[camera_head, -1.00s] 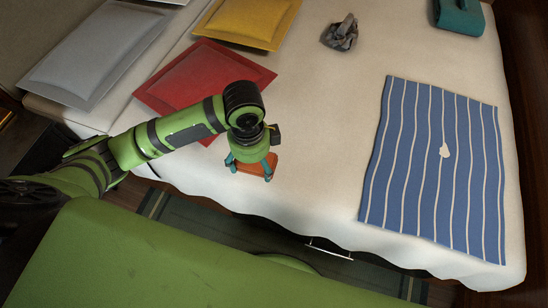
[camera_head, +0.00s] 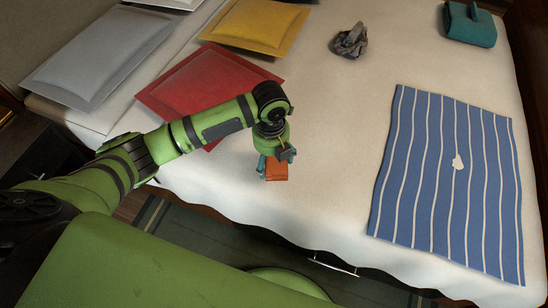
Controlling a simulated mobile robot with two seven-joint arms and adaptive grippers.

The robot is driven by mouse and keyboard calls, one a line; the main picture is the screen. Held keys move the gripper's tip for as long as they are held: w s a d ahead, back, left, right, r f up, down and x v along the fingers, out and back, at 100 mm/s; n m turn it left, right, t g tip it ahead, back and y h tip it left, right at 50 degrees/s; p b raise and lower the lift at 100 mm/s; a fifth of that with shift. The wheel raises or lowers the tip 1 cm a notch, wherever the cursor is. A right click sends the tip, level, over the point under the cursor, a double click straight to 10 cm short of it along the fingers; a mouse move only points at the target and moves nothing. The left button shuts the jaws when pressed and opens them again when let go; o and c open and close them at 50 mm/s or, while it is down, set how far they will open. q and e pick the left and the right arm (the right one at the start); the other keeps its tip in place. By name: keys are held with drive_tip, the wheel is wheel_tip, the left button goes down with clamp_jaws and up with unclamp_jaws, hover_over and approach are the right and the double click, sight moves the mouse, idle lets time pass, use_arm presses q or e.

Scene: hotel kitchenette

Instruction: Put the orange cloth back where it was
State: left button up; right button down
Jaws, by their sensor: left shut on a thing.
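The orange cloth (camera_head: 277,170) is a small, folded-looking orange piece near the front edge of the white bed. My left gripper (camera_head: 276,164), with teal fingers, is shut on it from above. The arm and wrist hide part of the cloth. I cannot tell whether the cloth touches the bed or is held just above it. My right gripper is not in the view.
A white-covered bed (camera_head: 330,110) fills the view. On it lie a blue striped towel (camera_head: 430,185) with a white scrap (camera_head: 458,162), a red cushion (camera_head: 170,95), yellow (camera_head: 255,25) and grey (camera_head: 97,58) cushions, a crumpled grey thing (camera_head: 351,41) and a teal bag (camera_head: 470,27).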

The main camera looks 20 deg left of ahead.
use_arm(q)
drive_tip(key=w+f, duration=0.1)
drive_tip(key=w, duration=0.2)
drive_tip(key=w+a+f, duration=0.1)
drive_tip(key=shift+w+f+b, duration=0.2)
drive_tip(key=shift+f+b, duration=0.15)
drive_tip(key=shift+f, duration=0.25)
wheel_tip(320, 180, down, 3)
drive_tip(key=shift+f, duration=0.25)
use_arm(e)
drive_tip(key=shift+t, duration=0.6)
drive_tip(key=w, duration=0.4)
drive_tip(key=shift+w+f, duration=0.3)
use_arm(q)
drive_tip(key=shift+f, duration=0.2)
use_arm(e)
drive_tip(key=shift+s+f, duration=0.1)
use_arm(q)
drive_tip(key=o, duration=0.9)
